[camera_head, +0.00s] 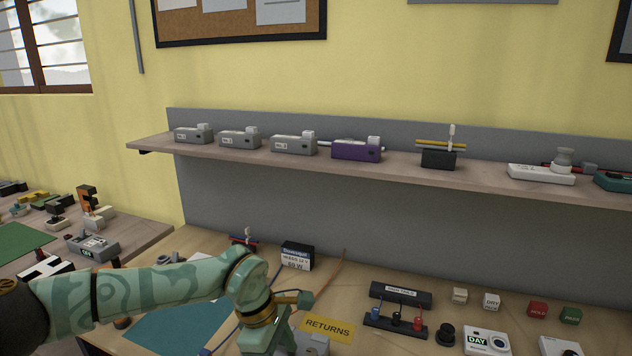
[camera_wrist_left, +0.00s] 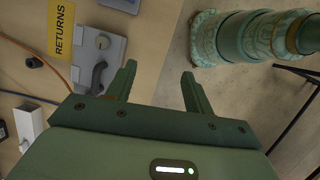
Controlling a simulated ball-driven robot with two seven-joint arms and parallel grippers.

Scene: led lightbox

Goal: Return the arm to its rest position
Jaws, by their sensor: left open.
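My left arm (camera_head: 150,290), green with a dark sleeve, reaches in from the left over the workbench in the head view. It bends down at the wrist near the bottom middle, and its fingers are hidden there. In the left wrist view my left gripper (camera_wrist_left: 158,70) is open, with nothing between its two green fingers. A grey box with a dark handle (camera_wrist_left: 95,50) lies beside the fingers, apart from them as far as I can tell. My right gripper is not in view.
A yellow RETURNS label (camera_head: 328,329) lies on the bench by my wrist. A small black-and-white box (camera_head: 297,256) stands behind. Connectors, blocks and a DAY box (camera_head: 487,341) fill the right. A shelf (camera_head: 400,176) with several devices runs above.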

